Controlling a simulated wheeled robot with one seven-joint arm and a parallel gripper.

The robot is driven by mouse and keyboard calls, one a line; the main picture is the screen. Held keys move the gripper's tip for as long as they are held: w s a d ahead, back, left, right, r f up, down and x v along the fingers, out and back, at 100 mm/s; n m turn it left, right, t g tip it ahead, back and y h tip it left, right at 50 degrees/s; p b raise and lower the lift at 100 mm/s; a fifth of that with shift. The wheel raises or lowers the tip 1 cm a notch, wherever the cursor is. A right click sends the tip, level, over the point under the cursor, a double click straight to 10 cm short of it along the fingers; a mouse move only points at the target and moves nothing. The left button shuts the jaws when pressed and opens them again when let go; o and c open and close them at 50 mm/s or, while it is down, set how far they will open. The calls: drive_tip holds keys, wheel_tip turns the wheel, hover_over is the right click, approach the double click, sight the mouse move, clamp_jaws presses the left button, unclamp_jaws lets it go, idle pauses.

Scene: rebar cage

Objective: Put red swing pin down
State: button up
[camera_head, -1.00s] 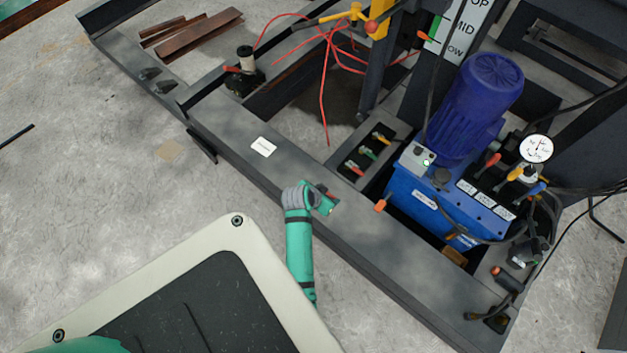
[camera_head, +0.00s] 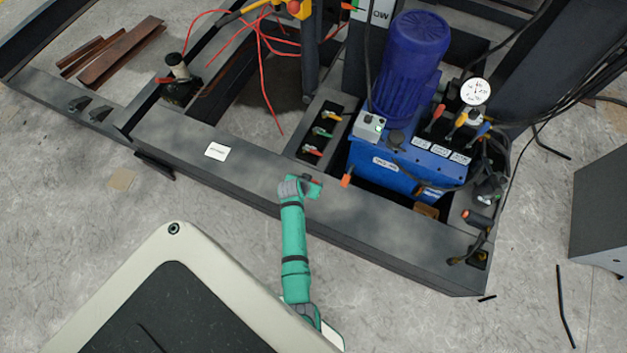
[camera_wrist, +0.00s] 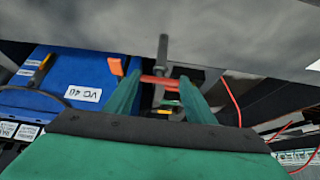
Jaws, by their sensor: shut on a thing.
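My gripper (camera_head: 313,184) is above the front beam of the dark steel frame, just in front of a slotted tray (camera_head: 297,150). In the wrist view the two green fingers of my gripper (camera_wrist: 160,84) are shut on the red swing pin (camera_wrist: 160,81), a small red bar lying across between the tips. A grey rod (camera_wrist: 163,48) shows just beyond it; I cannot tell whether it is part of the pin. In the head view only a bit of red (camera_head: 317,181) shows at the gripper. The tray holds small pieces with yellow, green and red ends.
A blue power unit (camera_head: 385,170) with a blue motor (camera_head: 410,65), coloured levers and a gauge (camera_head: 476,91) stands right of the tray. An orange knob (camera_head: 347,177) sits close to my gripper. Red cables (camera_head: 265,75) hang behind. The front beam (camera_head: 185,135) is mostly bare leftwards.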

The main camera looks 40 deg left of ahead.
drive_tip(key=shift+w+d+f, duration=0.1)
drive_tip(key=shift+w+f, duration=0.65)
drive_tip(key=shift+f, duration=1.65)
drive_tip(key=o, duration=1.7)
drive_tip(key=shift+s+d+r, duration=0.15)
drive_tip(key=shift+s+r, duration=0.05)
drive_tip(key=shift+r, duration=0.15)
drive_tip(key=v, duration=1.1)
drive_tip(key=shift+s+r, duration=0.1)
drive_tip(key=shift+r, duration=0.05)
